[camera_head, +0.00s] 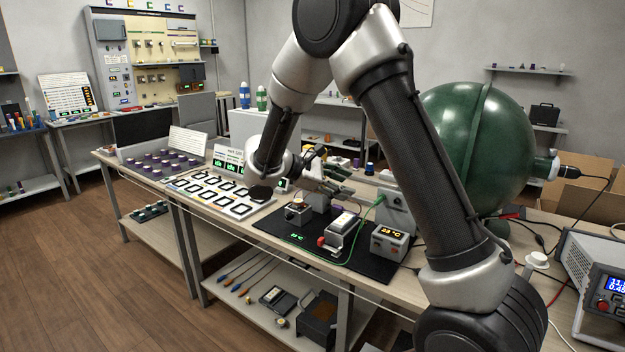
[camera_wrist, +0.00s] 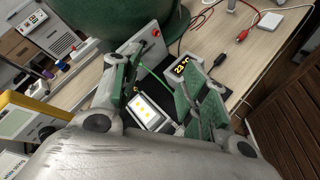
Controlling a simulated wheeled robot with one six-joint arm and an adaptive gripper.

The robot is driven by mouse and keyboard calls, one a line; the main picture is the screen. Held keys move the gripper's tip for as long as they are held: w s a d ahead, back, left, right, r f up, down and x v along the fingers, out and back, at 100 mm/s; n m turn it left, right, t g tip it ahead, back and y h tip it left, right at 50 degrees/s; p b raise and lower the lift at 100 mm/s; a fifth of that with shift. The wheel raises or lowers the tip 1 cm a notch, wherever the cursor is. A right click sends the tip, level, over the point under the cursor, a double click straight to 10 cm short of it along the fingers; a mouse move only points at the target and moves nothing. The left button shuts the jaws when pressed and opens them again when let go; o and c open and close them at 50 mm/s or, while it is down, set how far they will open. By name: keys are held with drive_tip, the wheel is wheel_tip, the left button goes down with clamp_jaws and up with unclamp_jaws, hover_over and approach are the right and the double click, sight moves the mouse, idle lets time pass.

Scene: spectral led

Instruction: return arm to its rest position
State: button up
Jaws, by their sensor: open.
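My arm arches over the workbench (camera_head: 232,284) in the head view, with its elbow high and the wrist bent down to the middle of the bench. My gripper (camera_head: 340,182) is above the black mat (camera_head: 268,228), pointing right. In the wrist view my gripper (camera_wrist: 168,88) has its two green-padded fingers spread apart, with nothing held between them. Below and between the fingers a small box with a lit panel (camera_wrist: 152,112) shows. A box with an orange display (camera_wrist: 184,66) is beyond them. My wrist hides part of the bench.
A large green sphere (camera_head: 478,140) stands close to the right of my forearm. A white tray of dark square frames (camera_head: 207,198) lies left of the mat. A box with a red button (camera_head: 338,232) and a display box (camera_head: 389,242) stand on the mat. A power supply (camera_head: 592,275) is at right.

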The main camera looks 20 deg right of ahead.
drive_tip(key=s+f+m+g+y, duration=0.3)
drive_tip(key=s+y, duration=0.2)
drive_tip(key=s, duration=0.6)
drive_tip(key=s+d+r+m+t+y, duration=0.1)
drive_tip(key=s+r+m+t+y, duration=0.2)
drive_tip(key=s+r, duration=0.3)
drive_tip(key=s+d+r+m+t+y, duration=0.2)
drive_tip(key=s+r+m+t+y, duration=0.1)
drive_tip(key=s, duration=1)
wheel_tip(320, 180, up, 3)
drive_tip(key=shift+d+r+m+t+y, duration=0.1)
drive_tip(key=shift+d+m+t+y, duration=0.25)
drive_tip(key=shift+m+y, duration=0.7)
